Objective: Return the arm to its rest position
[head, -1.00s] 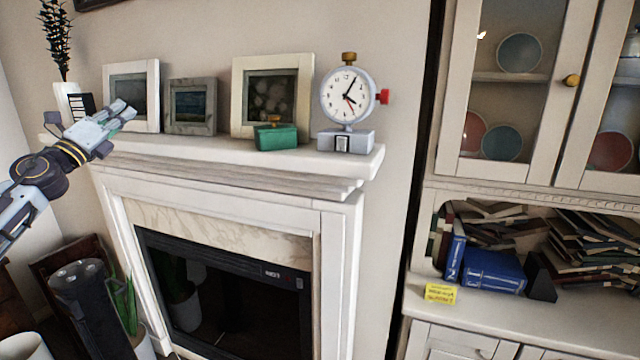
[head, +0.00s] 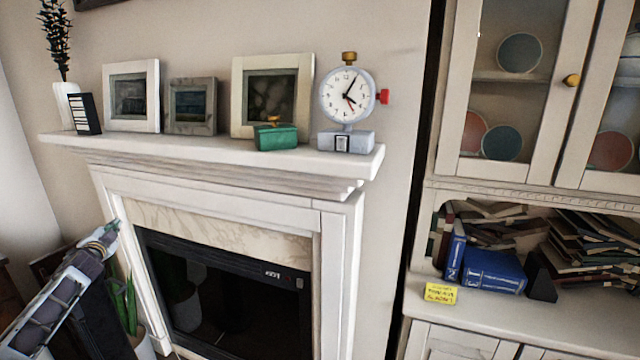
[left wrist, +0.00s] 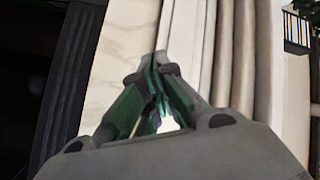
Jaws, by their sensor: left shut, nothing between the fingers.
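My left gripper (head: 112,229) is at the lower left of the head view, below the mantel shelf and in front of the fireplace's left side. Its forearm reaches in from the bottom left corner. In the left wrist view my left gripper's fingers (left wrist: 160,60) are together with nothing held, in front of the pale fireplace surround. My right gripper is in neither view.
The mantel (head: 230,156) holds picture frames (head: 131,97), a green box (head: 276,137), a dial clock (head: 347,95), a black-and-white object (head: 85,114) and a vase (head: 66,104). A potted plant (head: 127,305) stands close to my left arm. A cabinet (head: 500,190) is at right.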

